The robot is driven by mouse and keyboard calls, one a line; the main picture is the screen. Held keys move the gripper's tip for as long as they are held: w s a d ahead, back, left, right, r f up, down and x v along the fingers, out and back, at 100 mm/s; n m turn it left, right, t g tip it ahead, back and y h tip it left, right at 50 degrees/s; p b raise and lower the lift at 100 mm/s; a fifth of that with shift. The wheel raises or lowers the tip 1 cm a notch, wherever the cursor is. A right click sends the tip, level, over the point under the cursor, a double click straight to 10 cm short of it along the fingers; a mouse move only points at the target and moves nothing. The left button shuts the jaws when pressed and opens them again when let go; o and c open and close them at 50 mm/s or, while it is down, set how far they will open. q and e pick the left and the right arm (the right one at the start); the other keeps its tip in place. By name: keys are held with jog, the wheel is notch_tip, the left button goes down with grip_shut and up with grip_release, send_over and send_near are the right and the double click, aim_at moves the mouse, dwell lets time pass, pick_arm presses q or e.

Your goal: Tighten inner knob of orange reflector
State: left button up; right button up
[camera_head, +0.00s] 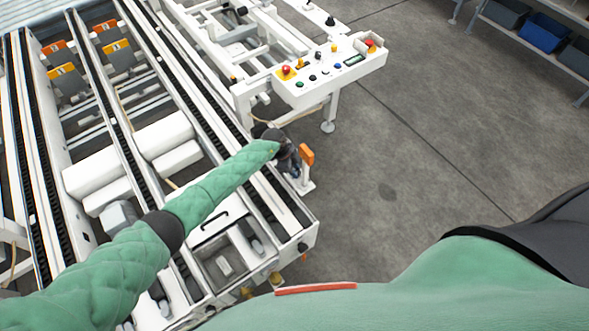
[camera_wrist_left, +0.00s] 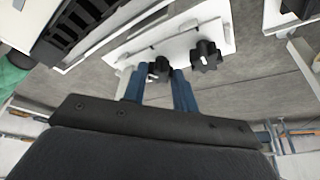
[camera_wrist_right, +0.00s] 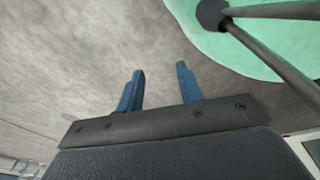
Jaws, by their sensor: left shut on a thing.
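The orange reflector (camera_head: 307,154) stands on a small white post at the right edge of the conveyor frame. My left gripper (camera_head: 292,163) is right beside it, on its conveyor side, and partly hides the mount. In the left wrist view, a white slotted plate (camera_wrist_left: 178,45) carries two black star knobs. My left gripper's blue fingers are shut on one black knob (camera_wrist_left: 160,69), one finger on each side. The other black knob (camera_wrist_left: 206,56) is free, to the right. The reflector itself is not clear in that view. My right gripper (camera_wrist_right: 160,76) is open and empty above the floor.
A white control panel (camera_head: 331,74) with coloured buttons stands beyond the reflector. The conveyor frame with dark chains (camera_head: 118,135) fills the left. A shelf with a blue bin (camera_head: 544,32) is at the far right. The grey floor between is clear.

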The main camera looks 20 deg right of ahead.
jog(key=shift+w+f, duration=0.1)
jog(key=shift+f, duration=0.05)
pick_arm(q)
jog(key=shift+w+f+m+b, duration=0.1)
jog(key=shift+m+b, duration=0.2)
jog(key=shift+b, duration=0.05)
jog(key=shift+w+m+g+y+b, duration=0.1)
jog(key=shift+m+g+y+b, duration=0.35)
jog(key=shift+m+b, duration=0.7)
jog(key=m+b, duration=0.2)
jog(key=shift+d+m+g+y+b, duration=0.15)
jog(key=shift+m+g+y+b, duration=0.1)
jog(key=shift+m+g+b, duration=0.1)
jog(key=shift+m+b, duration=0.35)
jog(key=shift+m, duration=0.05)
pick_arm(e)
jog(key=w+a+r, duration=0.4)
jog(key=w+r, duration=0.4)
jog(key=w, duration=0.1)
jog(key=shift+w+a, duration=0.2)
jog(key=shift+r, duration=0.15)
pick_arm(q)
jog(key=shift+w, duration=0.1)
jog(key=o, duration=1)
pick_arm(e)
jog(key=shift+w, duration=0.1)
pick_arm(q)
jog(key=shift+r, duration=0.2)
